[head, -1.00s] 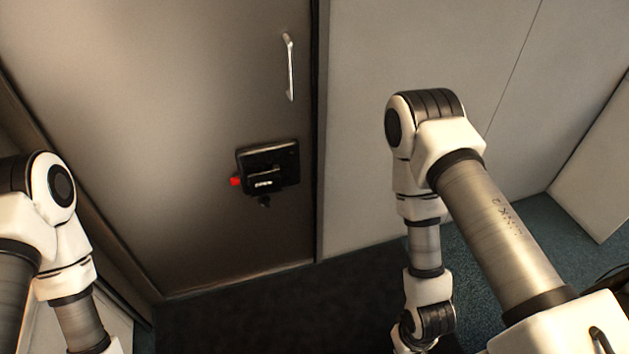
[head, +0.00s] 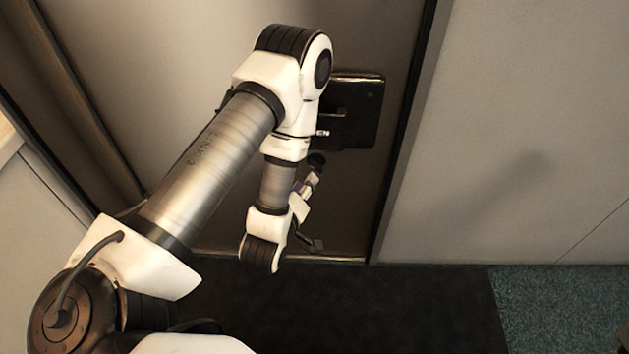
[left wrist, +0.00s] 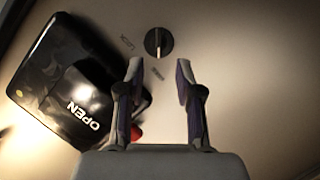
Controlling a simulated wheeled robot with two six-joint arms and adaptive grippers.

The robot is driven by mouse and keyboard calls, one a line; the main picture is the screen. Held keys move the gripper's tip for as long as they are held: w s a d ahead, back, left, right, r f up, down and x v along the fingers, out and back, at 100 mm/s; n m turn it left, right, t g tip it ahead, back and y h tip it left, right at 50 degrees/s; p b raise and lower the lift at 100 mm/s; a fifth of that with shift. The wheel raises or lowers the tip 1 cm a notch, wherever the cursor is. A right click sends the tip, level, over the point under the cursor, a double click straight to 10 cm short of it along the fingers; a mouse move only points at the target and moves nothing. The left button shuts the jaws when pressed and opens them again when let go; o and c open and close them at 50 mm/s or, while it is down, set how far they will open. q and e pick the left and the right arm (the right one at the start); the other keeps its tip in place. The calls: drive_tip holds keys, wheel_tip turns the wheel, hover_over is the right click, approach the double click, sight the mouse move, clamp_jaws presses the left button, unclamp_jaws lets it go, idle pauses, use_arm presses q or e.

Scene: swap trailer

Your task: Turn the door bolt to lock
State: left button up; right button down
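The door bolt (left wrist: 158,42) is a small round dark knob with a light bar across it, on the door (left wrist: 235,40). The bar stands about upright in the left wrist view. Small lettering that seems to read LOCK lies at its left, and another small label below it is too small to read. My left gripper (left wrist: 160,78) is open and empty, its two fingers pointing toward the bolt, which shows just beyond and between the fingertips. In the head view my left gripper (head: 306,188) is partly hidden by my arm. My right gripper is not in view.
A black lock box (left wrist: 70,85) marked OPEN sits beside the bolt, close to the left finger; it also shows in the head view (head: 358,105). A red part (left wrist: 136,132) shows behind that finger. The wall (head: 520,130) right of the door is bare.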

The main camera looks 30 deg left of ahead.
sight(315, 168)
use_arm(q)
drive_tip(key=b+x, duration=0.1)
drive_tip(key=x, duration=0.6)
drive_tip(key=shift+r, duration=0.2)
clamp_jaws()
